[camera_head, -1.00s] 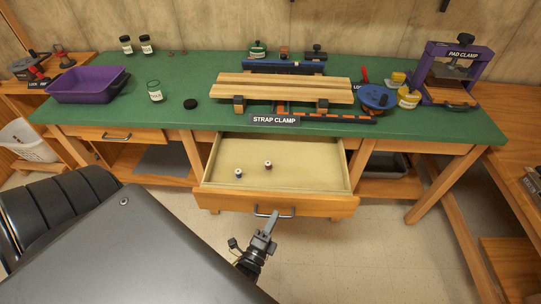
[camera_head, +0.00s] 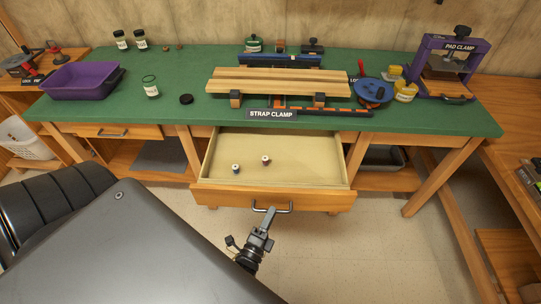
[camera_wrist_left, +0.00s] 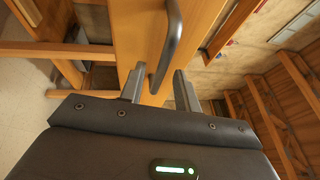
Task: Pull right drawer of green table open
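The green table (camera_head: 420,118) has a right drawer (camera_head: 320,172) that stands pulled far out, its pale inside showing. Its dark bar handle (camera_head: 286,207) is on the wooden front and also fills the upper middle of the left wrist view (camera_wrist_left: 172,40). My left gripper (camera_head: 269,216) is at the handle. In the left wrist view its two fingers (camera_wrist_left: 159,88) are spread apart, with the handle's near end between them and gaps beside it. Whether a finger touches the handle, I cannot tell. My right gripper is not in view.
Two small spools (camera_head: 265,160) lie in the open drawer. The left drawer (camera_head: 115,132) is shut. On the tabletop are a purple tub (camera_head: 80,82), a strap clamp with wooden boards (camera_head: 280,82) and a purple pad clamp (camera_head: 430,65). Clear floor (camera_head: 350,260) lies before the drawer.

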